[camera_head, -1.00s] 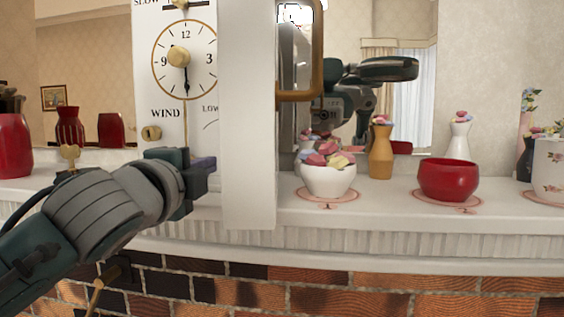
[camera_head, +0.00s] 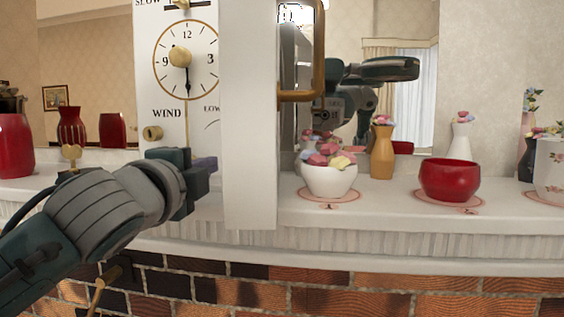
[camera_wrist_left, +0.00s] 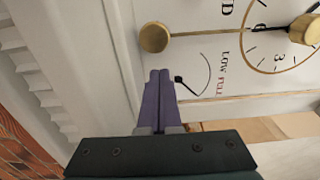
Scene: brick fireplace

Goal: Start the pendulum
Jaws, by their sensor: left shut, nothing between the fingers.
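The clock has a white face (camera_head: 204,38) with a black hand, a brass centre knob (camera_head: 180,57) and WIND and LOW lettering. A thin brass pendulum rod (camera_head: 187,120) hangs down the front and disappears behind my gripper in the head view. In the left wrist view the rod (camera_wrist_left: 210,32) ends in a round brass bob (camera_wrist_left: 154,37). My left gripper (camera_head: 205,164) is low in front of the clock. Its purple fingers (camera_wrist_left: 158,95) are shut and empty, with the tips close to the bob on its LOW-lettering side. I cannot tell whether they touch. My right gripper is not in view.
A white upright panel (camera_head: 248,140) stands just right of my gripper. A brass key (camera_head: 71,153) is on the mantel (camera_head: 400,216) at left. A bowl of sweets (camera_head: 329,181), a red bowl (camera_head: 449,181) and vases are at right. The mirror reflects part of me.

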